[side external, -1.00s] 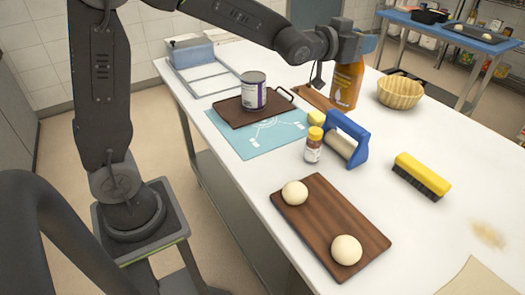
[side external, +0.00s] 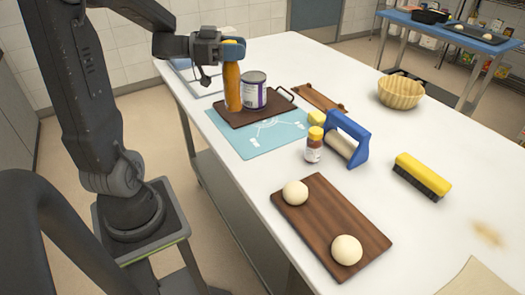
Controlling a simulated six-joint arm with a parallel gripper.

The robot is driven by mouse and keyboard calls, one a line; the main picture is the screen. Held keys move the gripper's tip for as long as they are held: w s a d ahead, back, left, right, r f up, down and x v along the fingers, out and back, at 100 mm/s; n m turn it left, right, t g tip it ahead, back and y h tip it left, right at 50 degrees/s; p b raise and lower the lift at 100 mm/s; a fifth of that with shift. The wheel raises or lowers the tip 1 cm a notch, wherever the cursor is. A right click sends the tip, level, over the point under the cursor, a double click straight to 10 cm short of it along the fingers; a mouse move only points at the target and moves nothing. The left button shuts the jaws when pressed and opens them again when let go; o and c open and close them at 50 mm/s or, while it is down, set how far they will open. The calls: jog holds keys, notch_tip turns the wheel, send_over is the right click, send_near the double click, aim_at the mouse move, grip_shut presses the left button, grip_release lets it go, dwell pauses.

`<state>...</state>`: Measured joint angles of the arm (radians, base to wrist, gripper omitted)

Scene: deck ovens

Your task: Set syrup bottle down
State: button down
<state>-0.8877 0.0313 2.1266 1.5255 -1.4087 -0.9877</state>
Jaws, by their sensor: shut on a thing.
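The syrup bottle (side external: 232,85) is amber with a narrow upright body. My gripper (side external: 231,50) is shut on its top from above. The bottle stands over the left part of the dark brown tray (side external: 262,118), just left of a white and purple can (side external: 254,92). Its lower end appears at the tray's surface, but I cannot tell whether it touches.
A light blue mat (side external: 262,142) lies in front of the tray. A wooden board (side external: 330,230) with dough balls lies nearer. A basket (side external: 401,91) is at the back right.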

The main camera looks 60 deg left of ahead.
jog(key=s, duration=0.1)
jog(key=s+a+f, duration=0.1)
jog(key=shift+s, duration=0.3)
jog(key=shift+d+f, duration=0.2)
jog(key=shift+d, duration=0.05)
jog(key=w+d+f, duration=0.7)
jog(key=d+f, duration=0.1)
jog(key=f, duration=0.2)
jog(key=shift+d+f, duration=0.2)
jog(key=shift+f, duration=0.15)
jog(key=c, duration=0.7)
grip_release()
jog(key=shift+f, duration=0.15)
